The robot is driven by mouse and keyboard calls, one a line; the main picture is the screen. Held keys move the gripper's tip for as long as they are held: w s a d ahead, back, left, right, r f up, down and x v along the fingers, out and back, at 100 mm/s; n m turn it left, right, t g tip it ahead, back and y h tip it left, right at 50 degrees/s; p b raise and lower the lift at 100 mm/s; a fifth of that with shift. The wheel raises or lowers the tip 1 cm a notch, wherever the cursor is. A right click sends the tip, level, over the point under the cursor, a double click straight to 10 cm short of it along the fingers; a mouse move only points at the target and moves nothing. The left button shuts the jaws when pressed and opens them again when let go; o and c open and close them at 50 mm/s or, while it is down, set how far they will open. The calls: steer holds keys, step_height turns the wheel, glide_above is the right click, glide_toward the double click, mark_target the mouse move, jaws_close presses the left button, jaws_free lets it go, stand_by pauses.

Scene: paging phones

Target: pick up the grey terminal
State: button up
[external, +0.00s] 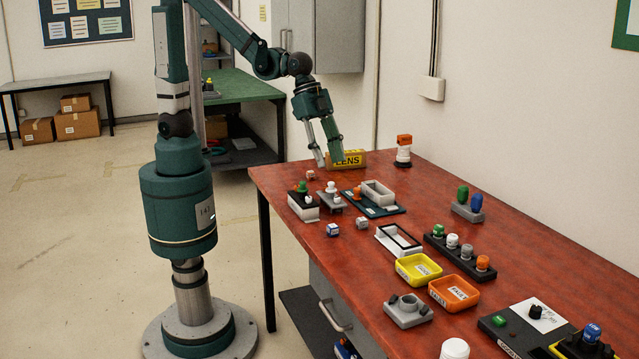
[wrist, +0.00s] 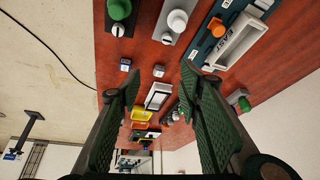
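The grey terminal seems to be the grey slab with a white knob (external: 328,205) near the far left of the red table; other grey pieces stand there too, so I cannot be certain. It also shows at the top of the wrist view (wrist: 170,40), with a smaller white knob beside the big one. My gripper (external: 330,162) is open and empty, above the far end of the table and in front of the yellow LENS block (external: 350,159). Its two fingers frame the wrist view (wrist: 160,82), with nothing between them touching.
Small cubes (external: 333,229) lie in front. Yellow (external: 418,281) and orange (external: 470,300) trays and a two-holed grey block (external: 408,317) are nearer.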

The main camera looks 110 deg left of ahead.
mark_target(362, 219)
steer(key=w+d+f+m+g+h+p, duration=0.1)
steer(key=w+d+f+m+p, duration=0.2)
steer(key=w+f+p, duration=0.4)
steer(key=w+f, duration=0.1)
steer(key=w, duration=0.3)
steer(key=shift+d, duration=0.35)
steer(key=shift+f, duration=0.15)
steer(key=shift+x, duration=1.2)
steer(key=shift+w+d+f, duration=0.1)
steer(key=shift+f, duration=0.05)
steer(key=shift+x, duration=2.45)
steer(key=shift+d, duration=0.1)
